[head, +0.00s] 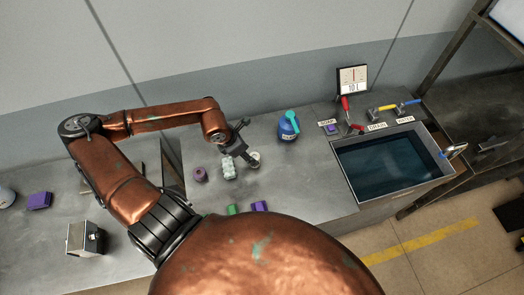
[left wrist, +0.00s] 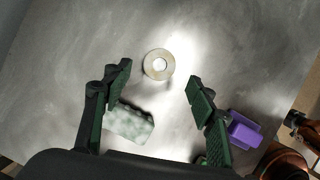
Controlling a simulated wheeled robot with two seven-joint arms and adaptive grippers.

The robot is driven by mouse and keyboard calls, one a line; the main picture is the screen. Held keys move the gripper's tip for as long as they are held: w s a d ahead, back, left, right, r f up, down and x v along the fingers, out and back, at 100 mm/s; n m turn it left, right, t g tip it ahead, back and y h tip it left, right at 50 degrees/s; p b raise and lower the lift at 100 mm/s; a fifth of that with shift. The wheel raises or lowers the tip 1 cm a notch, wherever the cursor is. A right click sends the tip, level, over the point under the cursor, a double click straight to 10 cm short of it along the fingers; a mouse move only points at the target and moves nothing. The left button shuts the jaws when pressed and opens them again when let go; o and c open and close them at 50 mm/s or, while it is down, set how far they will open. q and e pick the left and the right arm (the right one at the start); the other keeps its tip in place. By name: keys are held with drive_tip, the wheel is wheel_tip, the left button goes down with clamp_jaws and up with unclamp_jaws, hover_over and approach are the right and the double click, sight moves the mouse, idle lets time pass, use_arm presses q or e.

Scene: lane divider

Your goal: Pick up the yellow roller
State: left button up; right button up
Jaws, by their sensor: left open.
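A pale cream, ring-shaped roller (head: 254,159) stands on the grey counter, beside my left gripper (head: 238,150). No clearly yellow roller shows; this cream one looks closest. My right gripper is not in view.
A pale green bumpy block (head: 229,168) lies close to the left gripper, with a mauve roller (head: 200,174) left of it. Purple (head: 260,206) and green (head: 233,209) blocks lie nearer. A blue jug (head: 288,127) and a water-filled sink (head: 390,165) are to the right.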

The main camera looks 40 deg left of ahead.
sight(254, 156)
use_arm(q)
drive_tip(key=x, duration=0.3)
drive_tip(key=shift+f, duration=0.2)
drive_tip(key=shift+p+x, duration=0.4)
drive_tip(key=shift+x, duration=0.8)
drive_tip(key=shift+w+f, duration=0.2)
drive_tip(key=shift+f, duration=0.25)
drive_tip(key=shift+w, duration=0.1)
drive_tip(key=shift+c, duration=1.4)
drive_tip(key=c, duration=0.9)
drive_tip(key=shift+c, duration=0.7)
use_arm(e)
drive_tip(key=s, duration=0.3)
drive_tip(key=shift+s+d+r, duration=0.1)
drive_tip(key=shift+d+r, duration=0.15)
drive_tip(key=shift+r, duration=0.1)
